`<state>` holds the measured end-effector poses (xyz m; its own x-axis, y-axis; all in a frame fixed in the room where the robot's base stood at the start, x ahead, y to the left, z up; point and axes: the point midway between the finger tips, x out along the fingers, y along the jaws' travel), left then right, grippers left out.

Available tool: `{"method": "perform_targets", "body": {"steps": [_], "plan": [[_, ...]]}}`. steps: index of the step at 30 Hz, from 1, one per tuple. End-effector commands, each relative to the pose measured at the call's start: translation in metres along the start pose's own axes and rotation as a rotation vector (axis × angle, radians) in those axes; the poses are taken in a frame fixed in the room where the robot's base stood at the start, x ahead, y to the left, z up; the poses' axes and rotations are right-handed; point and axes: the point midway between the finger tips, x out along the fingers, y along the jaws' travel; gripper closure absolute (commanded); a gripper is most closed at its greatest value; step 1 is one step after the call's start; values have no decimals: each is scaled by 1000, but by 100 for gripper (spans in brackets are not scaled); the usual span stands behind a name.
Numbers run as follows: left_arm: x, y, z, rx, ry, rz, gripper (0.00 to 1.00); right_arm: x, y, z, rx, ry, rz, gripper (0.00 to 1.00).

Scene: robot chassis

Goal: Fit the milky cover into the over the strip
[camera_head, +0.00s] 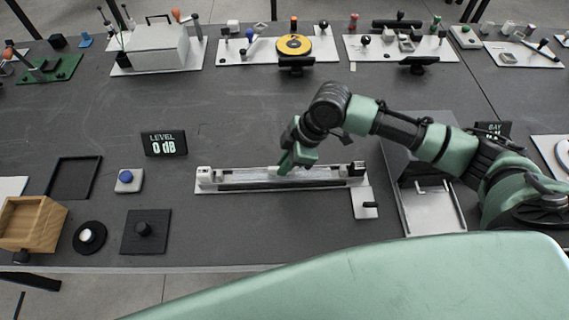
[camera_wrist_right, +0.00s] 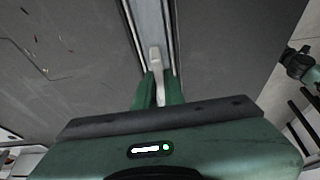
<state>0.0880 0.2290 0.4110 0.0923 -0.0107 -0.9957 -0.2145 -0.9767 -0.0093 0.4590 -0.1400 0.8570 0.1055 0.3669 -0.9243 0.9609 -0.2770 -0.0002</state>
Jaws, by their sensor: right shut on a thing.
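The strip's long pale base (camera_head: 210,187) lies across the middle of the dark table, with a dark channel along it and end blocks at both ends. The milky cover (camera_head: 322,173) is a long translucent bar lying lengthwise along the strip; I cannot tell whether it is seated or just above it. My left gripper is not in view.
A dark "LEVEL 0 dB" display (camera_head: 164,143) stands behind the strip's left end. A blue button (camera_head: 126,177), black knob plate (camera_head: 146,232) and wooden box (camera_head: 30,222) are at left. A metal tray (camera_head: 434,208) is at right. Table behind the strip is mostly clear.

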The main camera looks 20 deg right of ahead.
Motion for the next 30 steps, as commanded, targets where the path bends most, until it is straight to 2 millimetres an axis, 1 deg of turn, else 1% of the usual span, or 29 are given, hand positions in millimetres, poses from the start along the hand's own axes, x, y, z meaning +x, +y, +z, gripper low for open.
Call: {"method": "perform_targets", "body": {"steps": [2,12,13,15,25,28,30], "plan": [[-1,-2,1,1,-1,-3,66,6,0,2,0,1,0,100],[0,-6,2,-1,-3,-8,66,9,0,4,-1,1,0,100],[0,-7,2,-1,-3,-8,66,9,0,4,-1,1,1,84],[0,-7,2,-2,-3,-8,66,9,0,3,-1,1,1,68],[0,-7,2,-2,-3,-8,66,7,0,3,-1,1,1,68],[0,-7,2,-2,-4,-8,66,0,1,2,-1,1,3,68],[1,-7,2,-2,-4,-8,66,-10,1,3,-1,0,4,68]]}}
